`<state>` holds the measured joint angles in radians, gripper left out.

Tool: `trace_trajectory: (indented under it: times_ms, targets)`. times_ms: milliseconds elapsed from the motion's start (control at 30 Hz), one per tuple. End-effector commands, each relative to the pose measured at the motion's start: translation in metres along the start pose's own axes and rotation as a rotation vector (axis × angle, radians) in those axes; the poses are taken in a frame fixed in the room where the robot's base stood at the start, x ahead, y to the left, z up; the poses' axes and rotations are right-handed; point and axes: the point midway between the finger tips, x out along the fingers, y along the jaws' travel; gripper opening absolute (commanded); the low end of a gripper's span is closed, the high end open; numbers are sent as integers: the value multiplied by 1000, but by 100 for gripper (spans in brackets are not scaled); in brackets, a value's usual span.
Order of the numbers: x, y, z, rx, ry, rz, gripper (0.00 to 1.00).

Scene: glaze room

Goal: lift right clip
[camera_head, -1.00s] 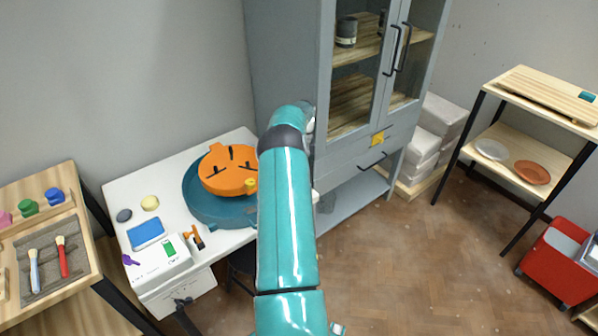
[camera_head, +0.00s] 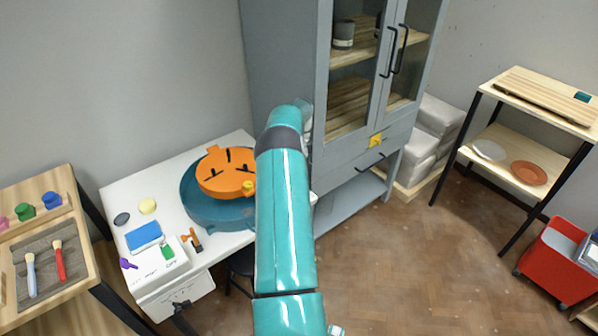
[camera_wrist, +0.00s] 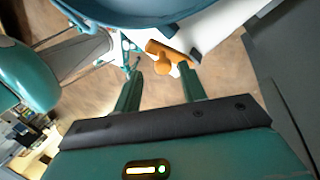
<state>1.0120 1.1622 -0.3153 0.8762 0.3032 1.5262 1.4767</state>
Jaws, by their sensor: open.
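Small clip-like pieces are at the white table's front left in the head view: a purple one (camera_head: 128,264) at left, a green one (camera_head: 167,251) to its right, both by the white box (camera_head: 157,266). An orange piece (camera_head: 192,239) sits further right; I cannot tell which is the right clip. In the wrist view an orange piece with a round knob (camera_wrist: 168,52) shows beyond my fingertips, below the blue rim. My gripper (camera_wrist: 162,82) is open with nothing between the fingers, apart from the orange piece. My arm hides it in the head view.
An orange slotted disc (camera_head: 225,172) sits on a blue round base (camera_head: 197,207), whose rim also crosses the top of the wrist view (camera_wrist: 150,15). A grey cabinet (camera_head: 285,60) stands right behind my arm. A brush table (camera_head: 80,235) is at left.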

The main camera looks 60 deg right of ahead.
Motion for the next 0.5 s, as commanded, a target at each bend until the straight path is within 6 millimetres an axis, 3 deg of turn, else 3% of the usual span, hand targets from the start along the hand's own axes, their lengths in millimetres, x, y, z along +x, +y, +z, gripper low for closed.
trace_trajectory:
  times_ms: [100, 500]
  targets:
    - [-22, 8, 1, -1, -1, -4, 41]
    - [-51, 68, -1, -1, 0, -3, 41]
